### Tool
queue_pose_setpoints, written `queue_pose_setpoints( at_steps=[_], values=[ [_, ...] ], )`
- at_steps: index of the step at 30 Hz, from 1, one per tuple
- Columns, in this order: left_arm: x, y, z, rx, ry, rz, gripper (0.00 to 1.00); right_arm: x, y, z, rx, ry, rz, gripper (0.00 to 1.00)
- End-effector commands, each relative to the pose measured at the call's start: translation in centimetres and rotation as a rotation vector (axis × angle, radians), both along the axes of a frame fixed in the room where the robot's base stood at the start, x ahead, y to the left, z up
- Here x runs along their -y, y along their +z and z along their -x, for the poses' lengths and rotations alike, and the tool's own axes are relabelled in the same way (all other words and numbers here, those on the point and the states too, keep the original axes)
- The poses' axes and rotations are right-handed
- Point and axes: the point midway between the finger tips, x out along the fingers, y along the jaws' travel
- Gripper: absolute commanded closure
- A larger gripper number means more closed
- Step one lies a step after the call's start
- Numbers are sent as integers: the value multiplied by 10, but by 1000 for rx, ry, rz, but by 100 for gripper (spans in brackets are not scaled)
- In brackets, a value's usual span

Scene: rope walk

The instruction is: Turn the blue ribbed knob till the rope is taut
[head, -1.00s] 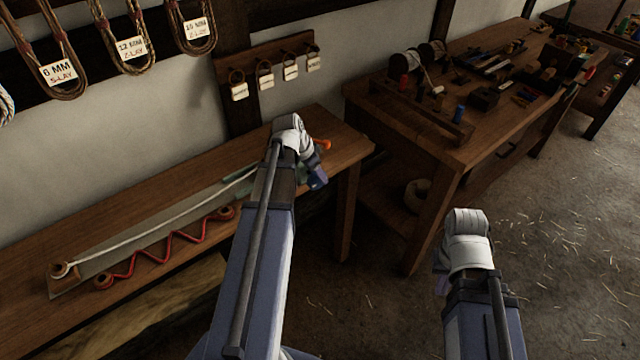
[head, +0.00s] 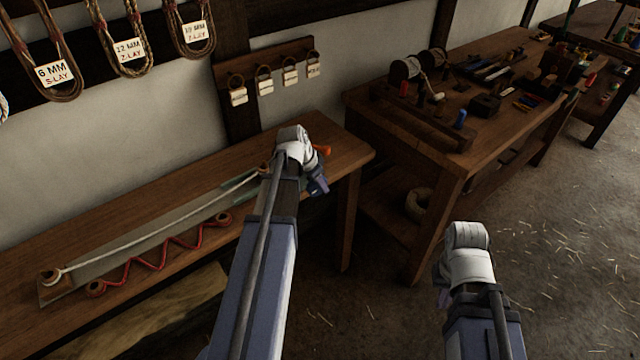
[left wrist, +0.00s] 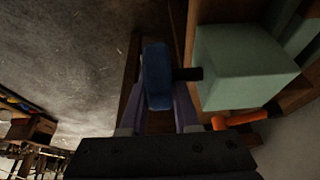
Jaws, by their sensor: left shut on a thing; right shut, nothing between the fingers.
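The blue ribbed knob (left wrist: 157,76) sits on a dark shaft from a pale green block (left wrist: 245,68) in the left wrist view. My left gripper (left wrist: 158,92) is shut on it, one finger on each side. In the head view my left wrist hides the knob, and the left gripper (head: 318,186) shows at the bench's right end. The pale rope (head: 150,233) runs from a wooden post (head: 50,276) at the left to near my left wrist. It looks nearly straight with a slight sag. My right gripper (head: 443,268) is shut and empty, away from the bench.
An orange lever (left wrist: 242,120) sticks out beside the green block. A red zigzag cord (head: 160,255) lies along the bench (head: 350,148) in front of the rope. A cluttered worktable (head: 400,140) stands to the right. The floor around my right arm is clear.

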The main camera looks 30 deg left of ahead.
Motion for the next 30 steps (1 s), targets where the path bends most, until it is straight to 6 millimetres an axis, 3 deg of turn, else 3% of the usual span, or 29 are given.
queue_pose_setpoints(
  at_steps=[3,12,22,30],
  values=[
    [0,0,0,0,0,0,100,0,0,0,0,0,0,100],
    [0,0,0,-8,-1,-3,100,0,1,0,0,0,0,100],
    [0,-3,-3,-245,-4,-102,100,0,12,0,0,0,0,100],
    [0,-4,1,-277,1,-114,100,0,12,0,0,0,0,100]
  ],
)
